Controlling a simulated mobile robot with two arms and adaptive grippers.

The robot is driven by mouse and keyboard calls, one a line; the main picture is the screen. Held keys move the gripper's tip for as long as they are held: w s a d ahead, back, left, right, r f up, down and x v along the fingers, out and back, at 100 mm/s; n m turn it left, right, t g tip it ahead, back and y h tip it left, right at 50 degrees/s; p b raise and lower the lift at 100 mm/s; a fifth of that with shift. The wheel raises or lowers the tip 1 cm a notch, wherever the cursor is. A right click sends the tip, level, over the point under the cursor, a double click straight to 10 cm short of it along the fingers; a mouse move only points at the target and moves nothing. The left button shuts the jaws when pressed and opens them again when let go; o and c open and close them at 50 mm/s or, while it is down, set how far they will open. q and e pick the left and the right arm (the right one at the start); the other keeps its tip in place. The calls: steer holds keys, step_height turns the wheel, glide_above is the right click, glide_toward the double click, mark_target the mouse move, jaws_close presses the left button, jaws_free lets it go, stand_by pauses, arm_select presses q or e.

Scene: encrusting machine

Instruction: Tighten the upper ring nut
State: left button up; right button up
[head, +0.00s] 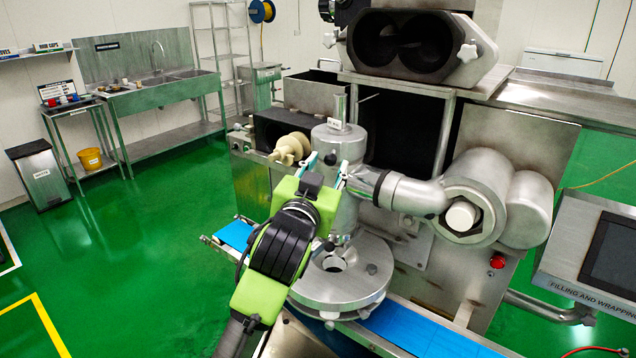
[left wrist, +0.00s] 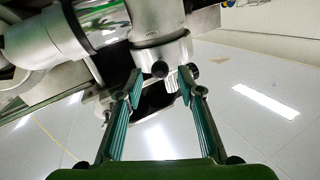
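The upper ring nut (head: 338,143) is a grey metal collar near the top of the vertical metal cylinder. It has small black knobs. In the left wrist view the ring nut (left wrist: 162,52) is ahead of the fingertips, with two knobs showing at its edge. My left gripper (head: 328,165) reaches up to the cylinder's front. Its two teal-lined fingers stand apart in the left wrist view (left wrist: 160,80), one toward each side of the ring. I cannot tell whether either fingertip touches a knob. My right gripper is out of view.
A metal side pipe (head: 405,192) joins the cylinder on the right. A round metal disc (head: 345,285) lies below, above a blue conveyor belt (head: 420,330). A beige part (head: 290,148) sits just left of the cylinder. A control screen (head: 610,250) stands at the right.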

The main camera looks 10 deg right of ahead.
arm_select(q)
steer(key=v, duration=0.8)
steer(key=shift+w, duration=0.1)
